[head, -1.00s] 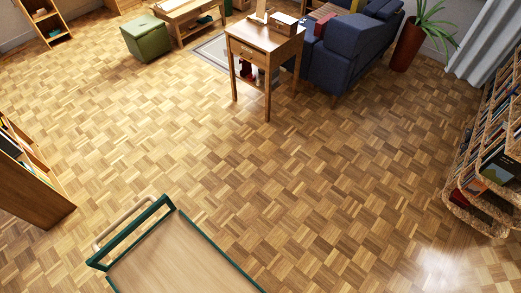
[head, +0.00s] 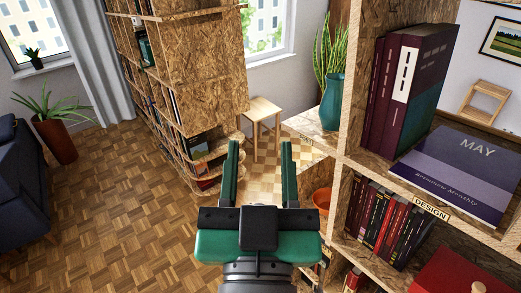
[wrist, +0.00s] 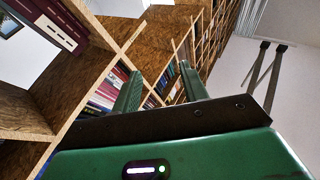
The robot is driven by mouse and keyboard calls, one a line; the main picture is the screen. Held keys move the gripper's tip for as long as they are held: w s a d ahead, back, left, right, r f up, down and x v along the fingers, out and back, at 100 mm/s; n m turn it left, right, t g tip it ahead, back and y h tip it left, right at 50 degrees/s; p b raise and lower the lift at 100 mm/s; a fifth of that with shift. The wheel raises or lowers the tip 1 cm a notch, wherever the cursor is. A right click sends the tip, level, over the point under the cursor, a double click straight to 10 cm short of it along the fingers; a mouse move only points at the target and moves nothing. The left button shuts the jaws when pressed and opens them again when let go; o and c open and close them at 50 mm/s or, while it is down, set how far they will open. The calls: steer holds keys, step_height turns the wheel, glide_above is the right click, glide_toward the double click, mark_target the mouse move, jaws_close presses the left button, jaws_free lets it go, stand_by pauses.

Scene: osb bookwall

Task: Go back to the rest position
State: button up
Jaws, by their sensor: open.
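My gripper (head: 259,160) is in the lower middle of the head view. Its two green fingers point away from me and stand apart, with nothing between them. In the wrist view my gripper (wrist: 160,85) also shows open and empty, with bookshelves beyond the fingertips. In the head view it is left of the near shelf and touches nothing that I can see.
An OSB bookshelf (head: 345,130) stands close on the right, holding upright purple books (head: 405,90), a flat "MAY" magazine (head: 465,170) and a teal vase (head: 332,100). Another OSB bookcase (head: 200,65) and a stool (head: 262,108) stand farther back.

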steer(key=s+d+r+t, duration=0.1)
steer(key=s+r+t, duration=0.2)
steer(key=r, duration=0.6)
steer(key=shift+s+r, duration=0.15)
steer(key=shift+s, duration=0.9)
